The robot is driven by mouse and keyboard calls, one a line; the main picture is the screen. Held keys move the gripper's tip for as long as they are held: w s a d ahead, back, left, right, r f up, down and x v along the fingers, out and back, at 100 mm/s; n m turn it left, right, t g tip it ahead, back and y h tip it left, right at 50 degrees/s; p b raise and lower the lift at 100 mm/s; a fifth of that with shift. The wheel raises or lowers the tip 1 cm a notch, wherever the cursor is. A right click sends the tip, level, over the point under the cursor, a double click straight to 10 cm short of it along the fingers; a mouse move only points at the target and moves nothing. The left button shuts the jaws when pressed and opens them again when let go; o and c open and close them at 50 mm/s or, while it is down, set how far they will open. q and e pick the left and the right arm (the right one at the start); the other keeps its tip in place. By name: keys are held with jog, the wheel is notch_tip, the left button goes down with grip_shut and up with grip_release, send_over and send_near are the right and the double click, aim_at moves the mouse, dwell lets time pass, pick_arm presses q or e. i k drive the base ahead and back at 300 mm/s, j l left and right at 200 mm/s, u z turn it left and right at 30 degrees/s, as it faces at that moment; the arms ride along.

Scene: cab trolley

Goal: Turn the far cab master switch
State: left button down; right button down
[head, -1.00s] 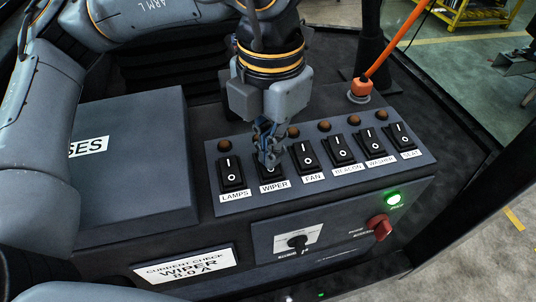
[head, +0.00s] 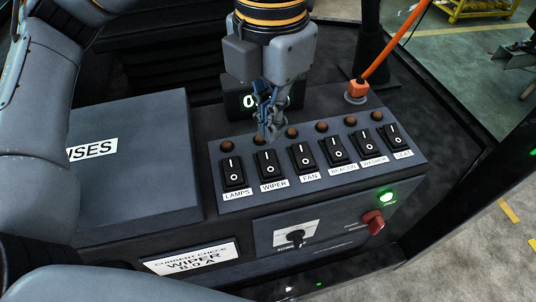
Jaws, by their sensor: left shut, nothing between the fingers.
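The front face of the console carries a red rotary knob (head: 373,222) at the right, below a lit green lamp (head: 386,197). To its left is a black rotary knob (head: 296,237) on a white plate. The small lettering by both knobs is too small to read, so I cannot tell which is the far master switch. My left gripper (head: 268,134) points down, shut and empty, just above and behind the WIPER rocker (head: 267,163), apart from both knobs. My right gripper is not in view.
A row of rockers from LAMPS (head: 233,172) to SEAT (head: 396,136) lies on the sloped panel. A grey fuse box (head: 135,170) stands left. A display (head: 248,101) is partly hidden behind my gripper. Space before the knobs looks clear.

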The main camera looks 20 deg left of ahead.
aim_at(376, 223)
jog(key=k+l, duration=0.2)
jog(key=k, duration=0.3)
jog(key=k+l, duration=0.2)
jog(key=k, duration=0.25)
jog(key=k+l, duration=0.25)
jog(key=k, duration=0.25)
